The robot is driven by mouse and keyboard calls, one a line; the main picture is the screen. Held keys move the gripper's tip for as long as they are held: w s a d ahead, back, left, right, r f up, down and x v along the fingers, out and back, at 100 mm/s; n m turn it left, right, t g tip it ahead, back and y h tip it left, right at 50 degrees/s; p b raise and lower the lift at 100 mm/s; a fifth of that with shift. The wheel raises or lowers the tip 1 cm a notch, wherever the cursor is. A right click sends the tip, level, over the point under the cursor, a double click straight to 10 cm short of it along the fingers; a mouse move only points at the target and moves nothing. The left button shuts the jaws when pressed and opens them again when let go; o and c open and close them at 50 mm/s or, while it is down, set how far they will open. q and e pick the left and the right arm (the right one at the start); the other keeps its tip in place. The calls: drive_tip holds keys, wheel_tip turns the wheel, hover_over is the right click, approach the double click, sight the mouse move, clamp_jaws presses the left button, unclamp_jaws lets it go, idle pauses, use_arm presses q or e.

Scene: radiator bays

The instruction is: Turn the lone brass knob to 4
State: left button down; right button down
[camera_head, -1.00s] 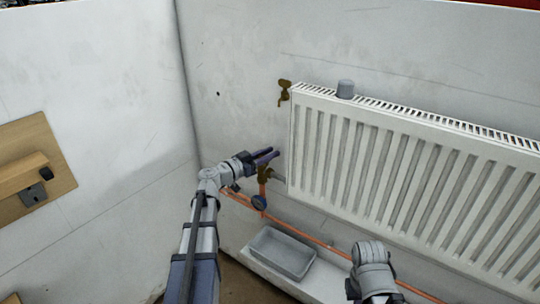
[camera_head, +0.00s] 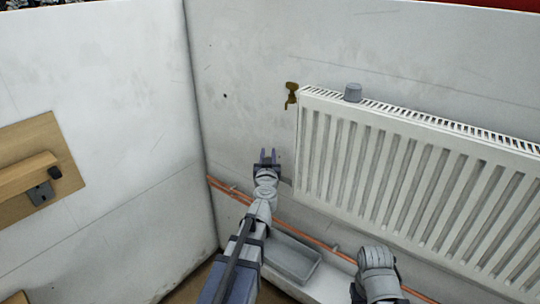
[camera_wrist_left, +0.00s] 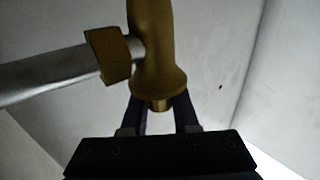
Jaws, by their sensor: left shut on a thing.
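In the left wrist view a brass fitting (camera_wrist_left: 158,60) with a flared collar fills the top middle, and a silver pipe joins its left side. The small brass knob end (camera_wrist_left: 158,104) below the collar sits between the two dark fingers of my left gripper (camera_wrist_left: 162,112), which is shut on it. No numbers can be read on it. In the head view my left gripper (camera_head: 268,158) points away from me at the wall, left of the radiator's lower corner; there it hides the fitting. Of my right arm only pale wrist links show at the bottom right; its jaws are out of sight.
A white radiator (camera_head: 400,170) fills the right, with a grey cap (camera_head: 352,92) on top. A brass tap-like piece (camera_head: 291,95) is on the wall by its upper corner. A copper pipe (camera_head: 320,241) and a grey tray (camera_head: 290,259) are below. A wooden board (camera_head: 40,180) hangs left.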

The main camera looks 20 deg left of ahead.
use_arm(q)
drive_tip(key=shift+a+n+g+y, duration=0.15)
drive_tip(key=shift+n+g+y, duration=0.35)
drive_tip(key=shift+n+y, duration=0.45)
drive_tip(key=shift+s+y, duration=0.1)
drive_tip(key=shift+y, duration=0.15)
drive_tip(key=shift+a, duration=0.1)
drive_tip(key=c, duration=0.7)
unclamp_jaws()
drive_tip(key=shift+s, duration=0.1)
drive_tip(key=v, duration=0.7)
drive_tip(key=shift+s+d, duration=0.25)
